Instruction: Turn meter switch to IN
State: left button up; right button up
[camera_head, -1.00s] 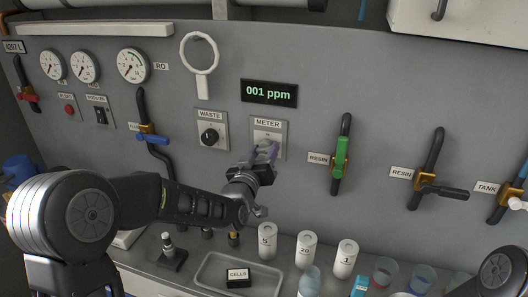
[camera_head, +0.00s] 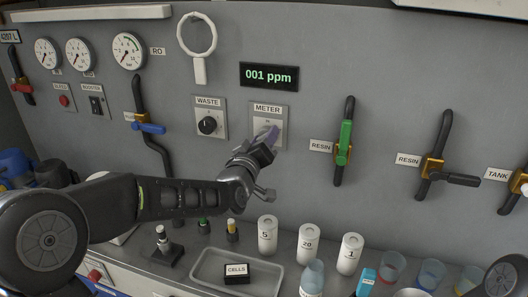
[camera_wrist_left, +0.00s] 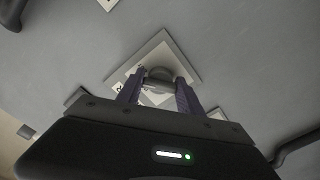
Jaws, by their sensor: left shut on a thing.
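The meter switch plate (camera_head: 257,124), labelled METER, is on the grey panel below the green "001 ppm" display (camera_head: 269,76). My left gripper (camera_head: 270,134) is at this plate, with its purple fingers covering most of the knob in the head view. In the left wrist view, the plate (camera_wrist_left: 186,58) looks tilted, and the grey knob (camera_wrist_left: 158,74) sits between the two fingers of my left gripper (camera_wrist_left: 160,90). The gripper is shut on the knob. The IN mark and the knob's setting cannot be read. My right gripper is out of view.
The waste switch (camera_head: 207,125) is just left of the meter. A green-handled resin valve (camera_head: 343,143) is to the right, a blue-handled valve (camera_head: 149,128) to the left. Below, a tray (camera_head: 205,279), white bottles (camera_head: 308,243) and cups (camera_head: 392,268) stand on the counter.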

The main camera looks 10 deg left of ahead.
pick_arm(q)
jog(key=n+b, duration=0.7)
jog(key=b, duration=0.2)
jog(key=shift+f+b, duration=0.2)
jog(key=shift+b, duration=0.2)
jog(key=shift+r+n+b, duration=0.2)
jog(key=shift+n+b, duration=1)
jog(key=shift+n, duration=0.5)
jog(key=o, duration=1.4)
jog(key=shift+r, duration=0.1)
jog(key=shift+s+a+b, duration=0.2)
jog(key=shift+s+b, duration=0.15)
jog(key=shift+s, duration=3.55)
